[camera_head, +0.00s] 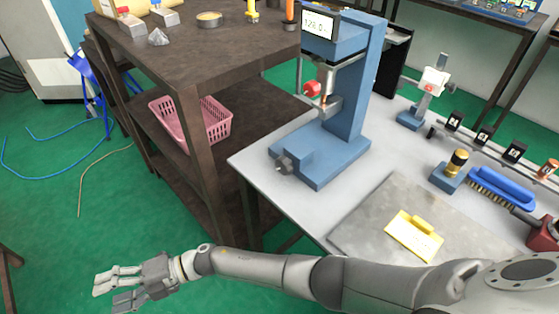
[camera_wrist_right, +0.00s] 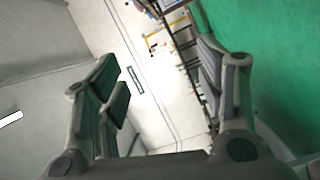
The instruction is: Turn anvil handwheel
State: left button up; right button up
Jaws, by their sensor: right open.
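A blue bench machine (camera_head: 350,100) with a tall column and a small display stands at the left part of the grey table. A dark handwheel-like knob (camera_head: 284,165) sticks out of the front of its base. A red knob (camera_head: 312,89) sits higher, beside a short spindle. I cannot tell for sure which knob is the anvil handwheel. My right gripper (camera_head: 108,290) is far to the left of the machine and lower in the picture, over the green floor. Its fingers are apart and empty; the right wrist view (camera_wrist_right: 160,80) also shows this. My left gripper is not in view.
A brown shelf rack (camera_head: 190,60) with a pink basket (camera_head: 195,122) stands left of the table. On the table (camera_head: 270,195) lie a grey plate (camera_head: 370,215) with a yellow block (camera_head: 414,234), and a blue brush (camera_head: 500,188). My right forearm crosses the table's front.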

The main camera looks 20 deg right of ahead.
jog(key=s+a+r+n+g+h, duration=0.1)
jog(key=s+r+n+g+h, duration=0.35)
jog(key=s+n+g, duration=0.5)
jog(key=s+d+f+n+h+p, duration=0.1)
jog(key=s+d+f+n+h, duration=0.15)
jog(key=n+h, duration=0.3)
jog(key=n+t+h+p, duration=0.4)
jog(key=n+t+h, duration=0.7)
jog(key=h, duration=1)
send_near(280, 166)
jog(key=shift+m+t, duration=0.75)
jog(key=shift+m, duration=0.05)
jog(key=x, duration=0.6)
jog(key=s+x, duration=0.1)
jog(key=x, duration=0.2)
jog(key=shift+d+f, duration=0.2)
jog(key=shift+d, duration=0.05)
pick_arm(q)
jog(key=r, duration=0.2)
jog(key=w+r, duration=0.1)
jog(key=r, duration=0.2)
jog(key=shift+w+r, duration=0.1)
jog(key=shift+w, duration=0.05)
